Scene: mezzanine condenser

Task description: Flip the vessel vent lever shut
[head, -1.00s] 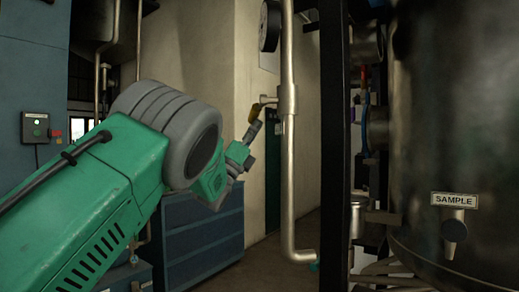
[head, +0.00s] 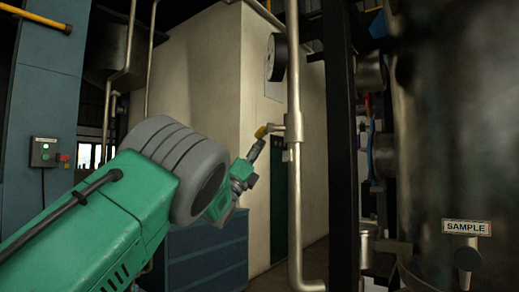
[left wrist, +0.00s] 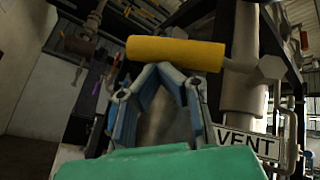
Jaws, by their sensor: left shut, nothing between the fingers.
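The vent lever has a yellow handle (head: 261,131) on a short stub from the upright pale pipe (head: 294,180) in the head view. In the left wrist view the yellow handle (left wrist: 175,53) lies crosswise, joined at its right to a metal end. A VENT label (left wrist: 247,143) is at lower right. My left gripper (head: 256,148) is shut and empty, its tips right by the handle. In the left wrist view the gripper (left wrist: 165,70) has its tips meeting just below the handle; whether they touch it I cannot tell. My right gripper is not in view.
A dark post (head: 341,150) and a large dark vessel (head: 450,130) with a SAMPLE label (head: 466,227) stand to the right. A round gauge (head: 276,57) is above the lever. A blue drawer cabinet (head: 208,250) stands behind my left arm.

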